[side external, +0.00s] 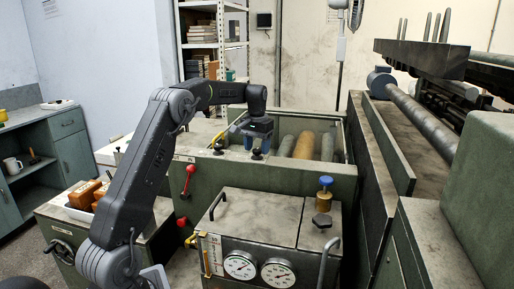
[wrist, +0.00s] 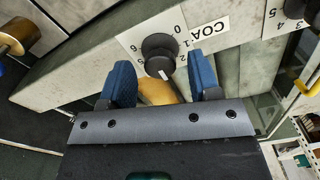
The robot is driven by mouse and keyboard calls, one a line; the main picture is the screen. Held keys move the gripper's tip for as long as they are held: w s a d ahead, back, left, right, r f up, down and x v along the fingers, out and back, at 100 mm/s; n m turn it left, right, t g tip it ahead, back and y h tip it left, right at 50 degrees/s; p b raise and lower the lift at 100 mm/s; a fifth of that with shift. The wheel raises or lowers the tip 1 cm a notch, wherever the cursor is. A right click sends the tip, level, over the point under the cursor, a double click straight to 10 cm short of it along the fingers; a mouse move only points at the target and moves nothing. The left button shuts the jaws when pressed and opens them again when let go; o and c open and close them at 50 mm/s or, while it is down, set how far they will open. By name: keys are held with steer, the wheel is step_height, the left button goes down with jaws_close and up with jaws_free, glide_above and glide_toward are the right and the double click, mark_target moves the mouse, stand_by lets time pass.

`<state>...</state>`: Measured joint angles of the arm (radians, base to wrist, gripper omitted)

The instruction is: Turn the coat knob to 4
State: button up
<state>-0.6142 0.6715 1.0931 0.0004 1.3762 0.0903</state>
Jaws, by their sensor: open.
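The coat knob (wrist: 160,52) is black and round, with a pale mark on its lower side in the wrist view. It sits on a white dial plate (wrist: 209,27) lettered "COA", with digits around the knob, some hidden. My gripper (wrist: 160,66) is open, with one blue finger on each side of the knob. Gaps show between the fingers and the knob, and I cannot see any contact. In the side view my gripper (side external: 258,138) is over the green machine's front ledge, just above a dark knob (side external: 257,154).
A second black knob (side external: 219,146) stands to the left on the same ledge; its numbered plate (wrist: 271,22) shows at the wrist view's upper right. A red-handled lever (side external: 190,170) is on the front panel. Rollers (side external: 304,146) lie behind the ledge. A gauge box (side external: 255,225) stands in front.

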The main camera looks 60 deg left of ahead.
steer(key=shift+f, duration=0.2)
steer(key=c, duration=0.9)
steer(key=shift+m, duration=0.3)
steer(key=m, duration=0.3)
steer(key=shift+m, duration=2.1)
